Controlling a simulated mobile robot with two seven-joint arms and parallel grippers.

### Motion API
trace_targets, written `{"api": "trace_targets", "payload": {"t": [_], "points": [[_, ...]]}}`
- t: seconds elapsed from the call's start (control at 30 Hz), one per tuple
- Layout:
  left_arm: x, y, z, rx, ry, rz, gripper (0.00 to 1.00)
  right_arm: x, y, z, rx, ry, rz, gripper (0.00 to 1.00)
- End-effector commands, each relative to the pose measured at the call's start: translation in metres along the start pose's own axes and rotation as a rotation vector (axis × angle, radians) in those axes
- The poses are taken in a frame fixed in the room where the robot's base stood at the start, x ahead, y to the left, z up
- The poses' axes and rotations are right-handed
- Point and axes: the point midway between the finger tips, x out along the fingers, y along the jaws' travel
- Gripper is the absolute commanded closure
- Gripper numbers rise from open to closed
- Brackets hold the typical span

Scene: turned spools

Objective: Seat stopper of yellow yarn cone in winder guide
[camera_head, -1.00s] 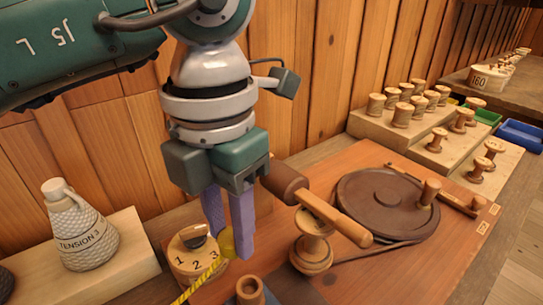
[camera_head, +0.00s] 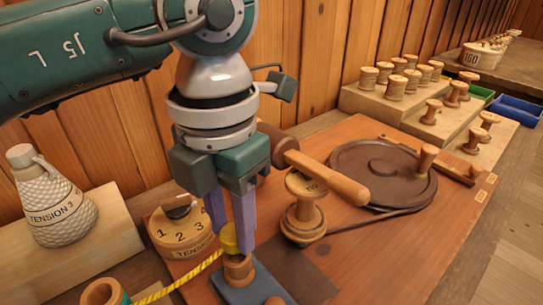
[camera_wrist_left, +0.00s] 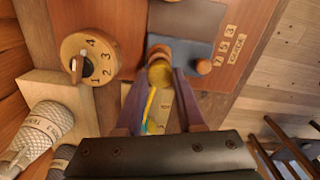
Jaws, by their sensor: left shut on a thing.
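My left gripper (camera_head: 229,226) points down with its two purple fingers shut on the yellow stopper (camera_head: 229,243). The stopper is right at the top of the brown wooden winder guide (camera_head: 238,268), which stands on a blue base (camera_head: 250,290). I cannot tell whether it touches the guide or sits slightly above it. The wrist view shows the stopper (camera_wrist_left: 161,74) between the fingertips, overlapping the guide (camera_wrist_left: 160,50). Yellow yarn (camera_head: 170,287) runs from the stopper to the lower left. The yellow yarn cone itself is not clearly seen. My right gripper is not in view.
A numbered wooden dial (camera_head: 181,228) stands close left of the fingers. A spool (camera_head: 303,215), a wooden-handled tool (camera_head: 325,178) and a dark round plate (camera_head: 382,175) are to the right. A wooden ring (camera_head: 103,292) is at the lower left edge.

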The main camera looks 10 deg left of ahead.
Motion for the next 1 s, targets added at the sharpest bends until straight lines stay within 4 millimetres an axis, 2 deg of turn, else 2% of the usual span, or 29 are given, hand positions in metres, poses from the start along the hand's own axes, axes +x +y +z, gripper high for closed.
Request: {"api": "trace_targets", "payload": {"t": [0.37,0.97,1.0], "points": [[0.000,0.000,0.000,0.000,0.000,0.000,1.00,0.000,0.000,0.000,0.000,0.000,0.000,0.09],[0.024,0.000,0.000,0.000,0.000,0.000,1.00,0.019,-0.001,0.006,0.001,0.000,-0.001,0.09],[0.023,0.000,0.000,0.000,0.000,0.000,0.62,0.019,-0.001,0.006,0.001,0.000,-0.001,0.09]]}}
